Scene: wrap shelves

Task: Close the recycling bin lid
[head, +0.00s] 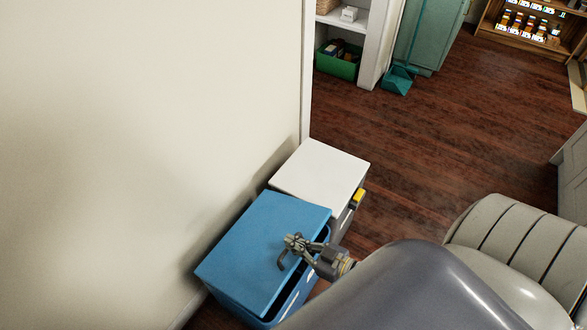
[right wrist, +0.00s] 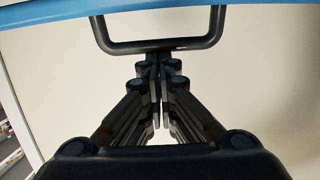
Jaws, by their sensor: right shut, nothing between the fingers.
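The blue recycling bin (head: 238,311) stands against the cream wall. Its flat blue lid (head: 255,238) is tilted, with a dark gap showing along its right side above the bin body. My right gripper (head: 292,243) shows over the right part of the lid. In the right wrist view, the shut, empty fingertips (right wrist: 158,62) are just below a dark U-shaped handle (right wrist: 160,47), near a blue edge (right wrist: 160,10) at the top. I cannot tell whether they touch the handle. My left gripper is out of view.
A white-topped bin (head: 320,174) with a yellow piece (head: 357,198) stands right behind the blue bin. Farther back are a green crate (head: 337,66) on a shelf and a teal dustpan (head: 398,79).

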